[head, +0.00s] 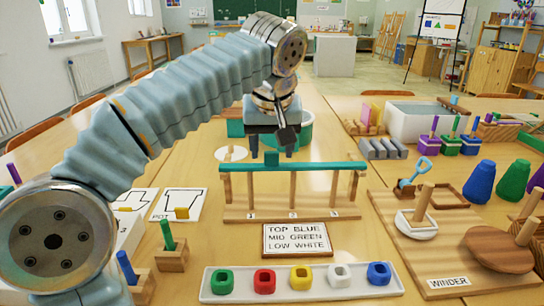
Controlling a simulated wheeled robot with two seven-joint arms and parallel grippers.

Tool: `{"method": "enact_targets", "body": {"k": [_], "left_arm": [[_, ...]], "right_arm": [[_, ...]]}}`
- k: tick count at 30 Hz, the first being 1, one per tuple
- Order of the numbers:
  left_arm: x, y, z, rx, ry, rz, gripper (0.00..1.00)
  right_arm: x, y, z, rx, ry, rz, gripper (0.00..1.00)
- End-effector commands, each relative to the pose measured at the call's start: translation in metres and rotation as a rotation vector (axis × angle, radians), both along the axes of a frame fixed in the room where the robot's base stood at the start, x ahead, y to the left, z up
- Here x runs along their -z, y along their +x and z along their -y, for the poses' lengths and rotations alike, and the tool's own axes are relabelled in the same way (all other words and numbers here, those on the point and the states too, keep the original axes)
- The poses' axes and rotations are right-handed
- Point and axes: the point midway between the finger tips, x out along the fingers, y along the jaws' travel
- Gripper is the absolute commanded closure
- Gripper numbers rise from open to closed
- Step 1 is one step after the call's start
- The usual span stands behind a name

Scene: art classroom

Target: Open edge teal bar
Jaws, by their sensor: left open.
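The teal bar (325,166) lies level across the top of a wooden stand (290,214) with upright posts and numbered labels on its base. A small teal knob (271,158) rises from the bar left of its middle. My left arm comes in from the left, and my left gripper (270,146) points down over the bar at this knob. Its fingers are apart, with nothing seen held; whether they touch the knob I cannot tell. My right gripper is not in view.
A sign (297,240) reading top blue, mid green, low white stands before the stand. A white tray (218,271) of coloured rings lies in front. A winder board (423,257) is at right. A teal round container (301,128) is behind my gripper.

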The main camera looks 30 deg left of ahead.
Motion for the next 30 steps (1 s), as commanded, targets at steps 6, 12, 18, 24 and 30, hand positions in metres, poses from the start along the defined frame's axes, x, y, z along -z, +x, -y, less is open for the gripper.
{"method": "enact_targets", "body": {"k": [6,12,18,24,30], "left_arm": [[0.0128,0.0043,-0.003,0.0,0.0,-0.001,0.43],[0.0127,0.0045,-0.003,0.0,0.0,0.0,0.43],[0.0126,0.0045,-0.0029,0.0,0.0,0.0,0.69],[0.0125,0.0045,-0.0028,0.0,0.0,0.0,0.99],[0.0123,0.0047,-0.003,0.0,0.0,-0.001,1.0]], "right_arm": [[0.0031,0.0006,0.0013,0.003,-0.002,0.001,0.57],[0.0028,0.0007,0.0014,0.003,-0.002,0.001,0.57],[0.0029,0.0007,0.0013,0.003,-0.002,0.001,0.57],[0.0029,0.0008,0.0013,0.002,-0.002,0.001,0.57],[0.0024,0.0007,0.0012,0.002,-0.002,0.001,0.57]]}}
